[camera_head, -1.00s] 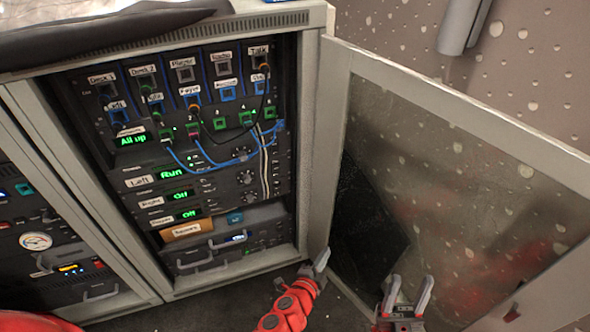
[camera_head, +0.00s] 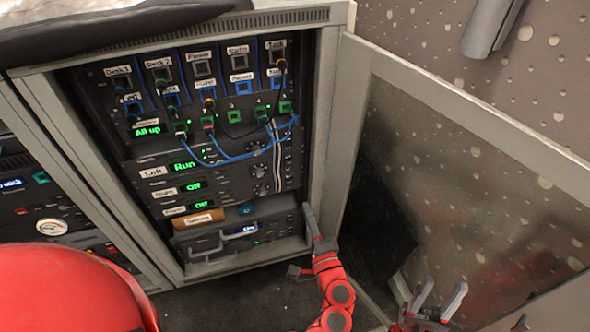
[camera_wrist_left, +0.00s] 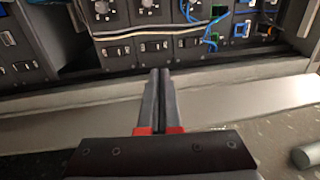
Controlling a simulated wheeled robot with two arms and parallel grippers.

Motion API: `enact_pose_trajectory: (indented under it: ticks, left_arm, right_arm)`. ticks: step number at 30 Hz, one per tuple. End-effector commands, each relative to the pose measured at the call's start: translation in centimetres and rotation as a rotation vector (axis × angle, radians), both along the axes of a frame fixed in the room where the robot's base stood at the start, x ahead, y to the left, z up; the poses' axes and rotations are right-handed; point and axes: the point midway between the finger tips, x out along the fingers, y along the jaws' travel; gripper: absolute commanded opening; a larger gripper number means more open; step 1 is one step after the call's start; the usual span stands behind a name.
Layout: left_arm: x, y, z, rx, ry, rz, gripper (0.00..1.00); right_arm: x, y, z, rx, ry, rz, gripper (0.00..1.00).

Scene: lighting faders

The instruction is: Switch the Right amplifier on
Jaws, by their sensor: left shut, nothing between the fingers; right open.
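In the head view the rack's Left amplifier row shows green "Run" (camera_head: 184,166). The row below, which I take for the Right amplifier (camera_head: 193,187), shows green "Off", and so does the third row (camera_head: 202,205). My left gripper (camera_head: 311,222) is shut and empty, at the cabinet's lower right post. In the left wrist view its closed fingers (camera_wrist_left: 160,73) point toward several small rocker switches, including a middle one (camera_wrist_left: 155,46); knobs (camera_wrist_left: 147,5) lie beyond. I cannot tell which switch belongs to which row. My right gripper (camera_head: 440,299) is open and empty at lower right.
The cabinet's door (camera_head: 440,170) stands open on the right, close to both grippers. Blue patch cables (camera_head: 250,156) hang across the rack front. A drawer with a grey handle (camera_head: 213,250) is at the bottom. Another rack (camera_head: 52,227) stands left.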

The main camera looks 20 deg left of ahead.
Motion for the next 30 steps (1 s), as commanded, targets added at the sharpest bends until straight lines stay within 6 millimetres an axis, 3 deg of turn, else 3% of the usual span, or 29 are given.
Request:
enact_pose_trajectory:
  ticks: [8,24,30]
  left_arm:
    - [0.8,0.5,0.0,-0.001,0.001,0.0,0.0]
    - [9.4,6.4,1.3,-0.002,-0.001,0.002,0.0]
    - [11.2,7.5,1.6,0.0,0.001,-0.002,0.0]
  right_arm:
    - [0.0,0.0,-0.2,0.0,0.0,0.0,0.5]
    - [0.0,0.0,-1.9,0.0,0.0,0.0,0.5]
    - [0.0,0.0,-2.2,-0.002,-0.001,0.0,0.5]
